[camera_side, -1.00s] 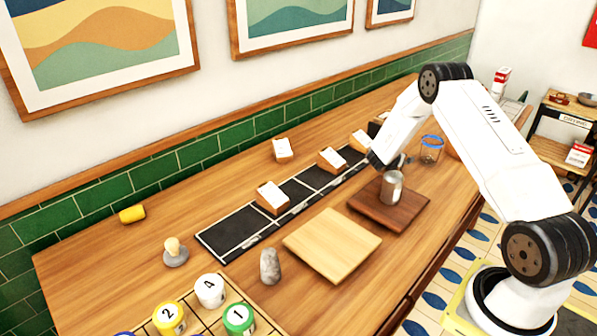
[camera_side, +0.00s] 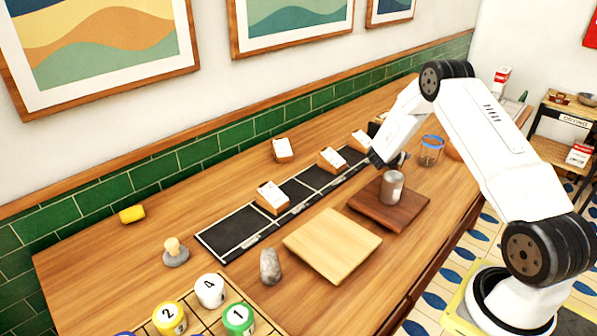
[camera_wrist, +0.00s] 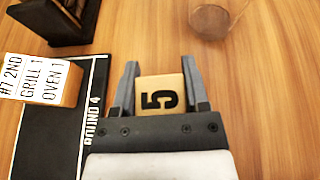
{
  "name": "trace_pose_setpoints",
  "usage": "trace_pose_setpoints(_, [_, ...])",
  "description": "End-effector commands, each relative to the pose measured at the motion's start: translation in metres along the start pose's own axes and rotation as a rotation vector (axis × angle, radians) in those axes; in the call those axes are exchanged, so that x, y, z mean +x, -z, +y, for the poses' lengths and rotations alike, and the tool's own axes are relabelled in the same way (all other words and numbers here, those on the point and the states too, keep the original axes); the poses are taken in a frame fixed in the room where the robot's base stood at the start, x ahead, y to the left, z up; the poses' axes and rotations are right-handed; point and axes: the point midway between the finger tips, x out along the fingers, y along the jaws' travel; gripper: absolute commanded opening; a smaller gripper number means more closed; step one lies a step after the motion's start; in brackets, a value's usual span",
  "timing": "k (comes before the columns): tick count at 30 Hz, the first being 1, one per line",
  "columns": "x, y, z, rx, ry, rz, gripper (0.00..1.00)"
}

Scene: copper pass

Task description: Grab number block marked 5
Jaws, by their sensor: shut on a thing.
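The block marked 5 (camera_wrist: 160,94) is a light wooden block with a black 5 on its face. In the wrist view it sits between the two fingers of my gripper (camera_wrist: 160,88), which are shut on it. In the side view my gripper (camera_side: 400,160) is over the table, just behind the dark wooden board; the block cannot be made out there. Whether the block touches the table is not clear.
A grey metal cup (camera_side: 391,187) stands on the dark board (camera_side: 365,212), close to my gripper. A blue-rimmed glass (camera_side: 430,152) is to the right. The black mat (camera_wrist: 60,120) with a wooden card holder (camera_wrist: 45,82) lies left. Bare table shows right in the wrist view.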

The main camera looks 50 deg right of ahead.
Motion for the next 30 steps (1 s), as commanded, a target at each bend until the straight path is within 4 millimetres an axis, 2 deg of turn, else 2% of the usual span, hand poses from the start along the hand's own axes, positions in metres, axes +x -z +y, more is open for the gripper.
trace_pose_setpoints(8, [-0.01, -0.026, 0.0, 0.003, -0.001, -0.002, 0.0])
trace_pose_setpoints(23, [-0.064, -0.066, -0.036, 0.001, -0.001, -0.002, 0.0])
trace_pose_setpoints(30, [-0.094, -0.071, -0.063, -0.001, -0.002, -0.001, 0.0])
